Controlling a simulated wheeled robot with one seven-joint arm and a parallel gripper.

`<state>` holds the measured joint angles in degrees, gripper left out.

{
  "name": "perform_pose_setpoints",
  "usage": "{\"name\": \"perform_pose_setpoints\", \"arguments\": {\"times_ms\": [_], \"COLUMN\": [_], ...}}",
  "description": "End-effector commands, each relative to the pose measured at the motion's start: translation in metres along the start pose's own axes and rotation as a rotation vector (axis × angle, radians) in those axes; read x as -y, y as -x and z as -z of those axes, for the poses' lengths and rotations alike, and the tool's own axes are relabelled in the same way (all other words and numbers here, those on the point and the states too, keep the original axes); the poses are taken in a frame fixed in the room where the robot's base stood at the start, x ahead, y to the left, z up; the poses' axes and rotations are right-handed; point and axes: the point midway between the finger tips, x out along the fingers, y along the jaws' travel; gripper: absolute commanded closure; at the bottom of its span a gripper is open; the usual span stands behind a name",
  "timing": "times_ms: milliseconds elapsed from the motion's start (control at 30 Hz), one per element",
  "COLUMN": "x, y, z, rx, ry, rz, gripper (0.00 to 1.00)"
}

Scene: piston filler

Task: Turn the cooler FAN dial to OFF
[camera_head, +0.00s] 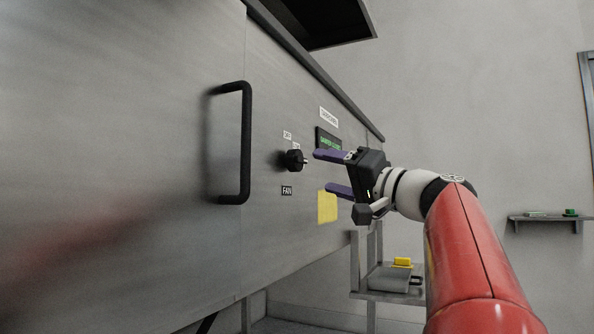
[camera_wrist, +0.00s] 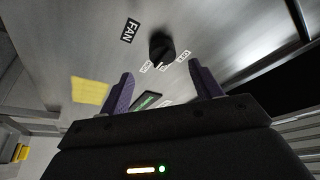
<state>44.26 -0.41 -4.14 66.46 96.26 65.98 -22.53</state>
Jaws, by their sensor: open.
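The FAN dial is a black knob (camera_head: 293,160) on the grey metal cabinet front. A FAN label (camera_head: 286,190) sits below it and small white position labels (camera_head: 288,135) sit above it. In the wrist view the knob (camera_wrist: 161,47) is ahead of the fingers, with the FAN label (camera_wrist: 130,31) beside it and white labels around its edge. The words on those labels are too small to read surely. My gripper (camera_head: 322,171) is open and empty, right of the knob and apart from it. Its purple fingers also show in the wrist view (camera_wrist: 163,88).
A black bar handle (camera_head: 246,145) stands out left of the dial. A small green-lit display (camera_head: 328,141) and a yellow note (camera_head: 327,207) are on the cabinet near my gripper. A low shelf (camera_head: 385,296) stands below, and a wall shelf (camera_head: 545,218) is at right.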

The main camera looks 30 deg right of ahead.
Motion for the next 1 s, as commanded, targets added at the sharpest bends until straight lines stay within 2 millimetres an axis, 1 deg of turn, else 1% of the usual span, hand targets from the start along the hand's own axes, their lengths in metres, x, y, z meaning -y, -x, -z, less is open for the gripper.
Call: {"name": "perform_pose_setpoints", "arguments": {"times_ms": [67,167,400,500,600,733,933,967,1000], "x": [0.002,0.004,0.005,0.004,0.005,0.004,0.003,0.003,0.003], "y": [-0.001,-0.01,-0.05,-0.063,-0.072,-0.077,-0.077,-0.077,-0.077], "z": [0.005,0.006,0.007,0.006,0.006,0.005,0.005,0.005,0.005], "rx": [-0.008,-0.008,-0.007,-0.007,-0.008,-0.009,-0.009,-0.009,-0.009], "ry": [0.004,0.005,0.002,0.003,0.004,0.004,0.004,0.004,0.004], "rz": [0.011,0.015,0.015,0.013,0.013,0.012,0.012,0.012,0.012], "gripper": [0.36,0.36,0.36,0.36,0.36,0.36,0.36,0.37,0.43]}}
